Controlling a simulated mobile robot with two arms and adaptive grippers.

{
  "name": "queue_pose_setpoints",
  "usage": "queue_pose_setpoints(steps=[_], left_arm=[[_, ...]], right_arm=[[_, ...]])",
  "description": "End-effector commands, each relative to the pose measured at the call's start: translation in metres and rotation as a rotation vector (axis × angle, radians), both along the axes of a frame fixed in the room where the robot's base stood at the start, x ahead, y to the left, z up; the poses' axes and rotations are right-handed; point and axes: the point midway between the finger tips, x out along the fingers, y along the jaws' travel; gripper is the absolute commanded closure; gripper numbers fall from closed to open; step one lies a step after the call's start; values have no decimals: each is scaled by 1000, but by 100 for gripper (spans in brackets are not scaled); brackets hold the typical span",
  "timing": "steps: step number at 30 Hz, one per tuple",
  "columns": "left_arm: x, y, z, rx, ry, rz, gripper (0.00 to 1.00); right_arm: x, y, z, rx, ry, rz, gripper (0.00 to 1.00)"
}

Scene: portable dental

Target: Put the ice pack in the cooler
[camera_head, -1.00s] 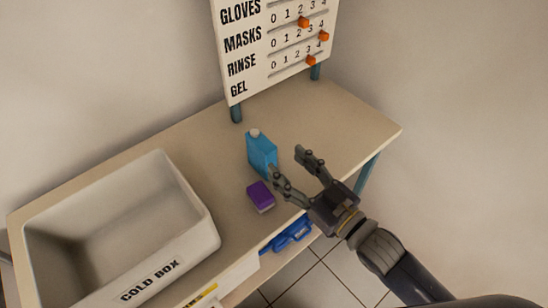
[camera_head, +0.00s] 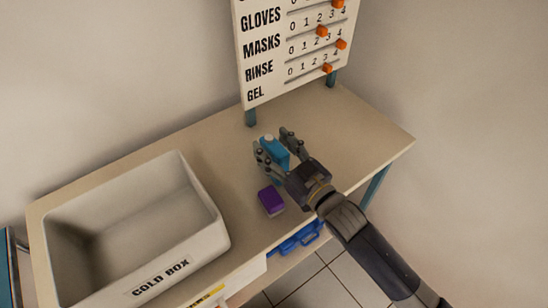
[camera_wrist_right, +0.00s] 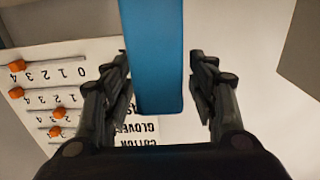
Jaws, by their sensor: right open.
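The ice pack (camera_head: 274,153) is a blue block with a pale cap, standing upright on the table. My right gripper (camera_head: 274,146) is open, with one finger on each side of the ice pack; in the wrist view a gap shows on both sides. The cooler (camera_head: 219,240) is a large white open box marked COLD BOX, at the left of the table, and it looks empty. My left gripper is not in view.
A small purple block (camera_head: 271,201) lies on the table between the cooler and my right gripper. A board (camera_head: 290,50) with orange sliders stands behind. A blue object (camera_head: 298,239) sits below the table's front edge. The table's right end (camera_head: 370,138) is clear.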

Motion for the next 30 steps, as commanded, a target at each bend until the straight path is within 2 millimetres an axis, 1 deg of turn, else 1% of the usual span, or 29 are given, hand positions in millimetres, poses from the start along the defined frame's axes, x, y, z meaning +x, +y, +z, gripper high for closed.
queue_pose_setpoints(steps=[8, 9, 11, 12, 15, 25, 28, 30], left_arm=[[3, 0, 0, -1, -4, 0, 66], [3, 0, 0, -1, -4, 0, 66], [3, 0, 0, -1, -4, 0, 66], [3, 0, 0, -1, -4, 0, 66], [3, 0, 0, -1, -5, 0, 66], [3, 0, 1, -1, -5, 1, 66], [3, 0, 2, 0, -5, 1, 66], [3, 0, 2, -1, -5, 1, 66]], right_arm=[[2, 2, 0, -1, 0, 0, 47], [2, 2, 0, -1, 0, 0, 56], [2, 2, 0, -1, 0, 0, 69], [2, 2, 0, -1, 0, 0, 78], [2, 2, 0, -1, 0, 0, 100], [2, 2, 3, 0, -4, 1, 100], [3, 2, 13, 2, -6, 1, 100], [2, 2, 26, 2, -8, 1, 100]])
